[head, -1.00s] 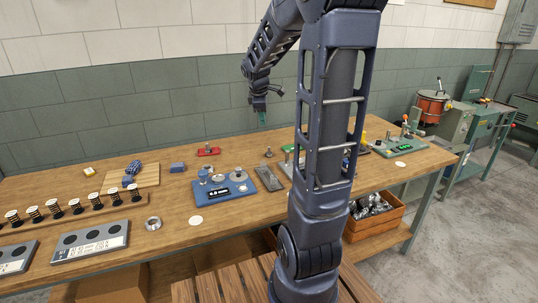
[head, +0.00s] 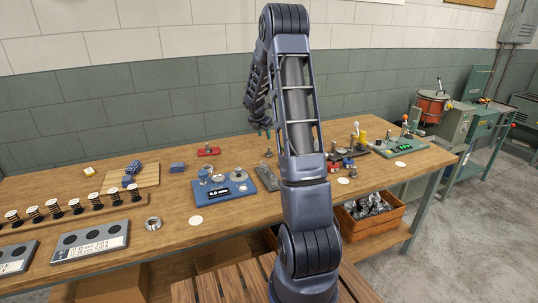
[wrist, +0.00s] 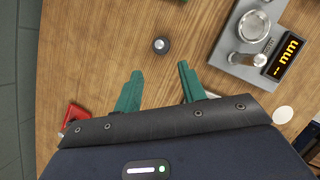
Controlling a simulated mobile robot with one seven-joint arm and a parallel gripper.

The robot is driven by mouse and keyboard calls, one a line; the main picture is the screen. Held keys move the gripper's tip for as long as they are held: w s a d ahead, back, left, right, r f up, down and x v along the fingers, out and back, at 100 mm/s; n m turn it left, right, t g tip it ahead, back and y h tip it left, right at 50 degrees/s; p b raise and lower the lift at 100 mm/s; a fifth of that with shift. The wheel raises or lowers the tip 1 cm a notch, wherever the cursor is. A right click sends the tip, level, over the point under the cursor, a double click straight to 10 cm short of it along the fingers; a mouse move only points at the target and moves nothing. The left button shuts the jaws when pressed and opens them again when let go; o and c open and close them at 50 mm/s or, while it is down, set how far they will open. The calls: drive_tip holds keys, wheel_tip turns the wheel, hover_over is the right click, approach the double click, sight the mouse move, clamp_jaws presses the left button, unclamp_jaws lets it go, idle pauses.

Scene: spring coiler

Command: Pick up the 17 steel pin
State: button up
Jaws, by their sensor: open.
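A small round dark steel pin (wrist: 161,45) stands upright on the wooden bench in the wrist view, seen almost from above. I take it for the 17 steel pin, but no number can be read on it. A small upright piece (head: 268,152) that looks like the same pin shows in the head view beside my arm. My gripper (wrist: 160,86) is open and empty, its two green fingers apart. In the wrist view the pin appears beyond the fingertips, roughly in line with the gap between them. In the head view my gripper (head: 267,133) is above the bench near that piece, partly hidden by my arm.
A grey gauge (wrist: 247,52) with a display marked mm stands right of the pin in the wrist view. A red object (wrist: 75,115) lies at lower left. In the head view a blue gauge base (head: 222,190) sits left of my arm. Bench around the pin is clear.

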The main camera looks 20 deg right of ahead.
drive_tip(key=f, duration=0.1)
hover_over(269, 151)
drive_tip(key=a, duration=0.2)
wheel_tip(269, 151, down, 5)
drive_tip(key=shift+s+d+f, duration=0.1)
drive_tip(key=shift+s+d, duration=0.05)
drive_tip(key=shift+d+x, duration=0.15)
drive_tip(key=shift+x, duration=1.1)
drive_tip(key=shift+d+x, duration=0.15)
drive_tip(key=shift+x, duration=1.1)
clamp_jaws()
